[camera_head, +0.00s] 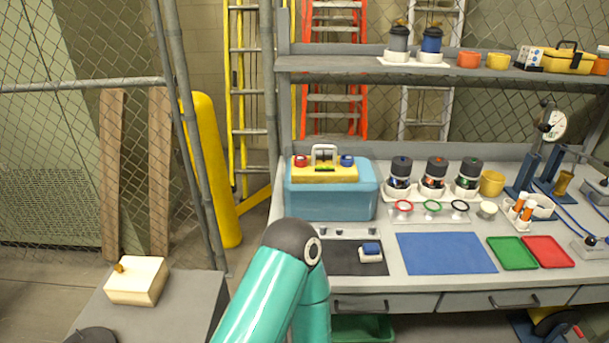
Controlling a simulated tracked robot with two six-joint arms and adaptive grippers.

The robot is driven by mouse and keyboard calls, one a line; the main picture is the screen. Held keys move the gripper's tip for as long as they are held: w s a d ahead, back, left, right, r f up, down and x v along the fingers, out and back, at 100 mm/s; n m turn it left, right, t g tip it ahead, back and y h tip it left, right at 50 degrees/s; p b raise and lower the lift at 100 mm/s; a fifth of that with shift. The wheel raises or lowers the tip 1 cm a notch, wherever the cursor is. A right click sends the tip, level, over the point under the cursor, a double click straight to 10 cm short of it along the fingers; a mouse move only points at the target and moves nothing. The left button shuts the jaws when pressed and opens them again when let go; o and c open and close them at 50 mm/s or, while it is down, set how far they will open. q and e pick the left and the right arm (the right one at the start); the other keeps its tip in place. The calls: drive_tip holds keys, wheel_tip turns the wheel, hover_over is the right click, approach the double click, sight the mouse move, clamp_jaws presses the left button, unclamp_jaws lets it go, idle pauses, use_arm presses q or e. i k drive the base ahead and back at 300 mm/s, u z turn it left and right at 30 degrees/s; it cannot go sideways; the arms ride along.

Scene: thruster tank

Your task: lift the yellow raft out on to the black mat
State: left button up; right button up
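The yellow raft (324,174) sits at the top of the light blue tank (331,203) at the left of the workbench. The raft carries a pale arched handle (324,152), with a red round part at its left end and a blue one at its right. The black mat (345,262) lies on the bench in front of the tank. A small white block with a blue top (371,252) is on the mat's right part. One of my teal arms rises from the bottom centre and hides the mat's left part. Neither gripper shows.
A blue mat (445,253) lies right of the black mat, then green (512,253) and red (548,251) trays. Several dark-topped canisters, coloured rings and a yellow cup (491,183) stand behind. A shelf (430,69) runs above the bench.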

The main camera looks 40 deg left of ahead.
sight(324, 161)
drive_tip(key=u, duration=0.05)
drive_tip(key=k, duration=1.05)
drive_tip(key=u, duration=0.45)
drive_tip(key=i, duration=0.95)
drive_tip(key=z, duration=0.15)
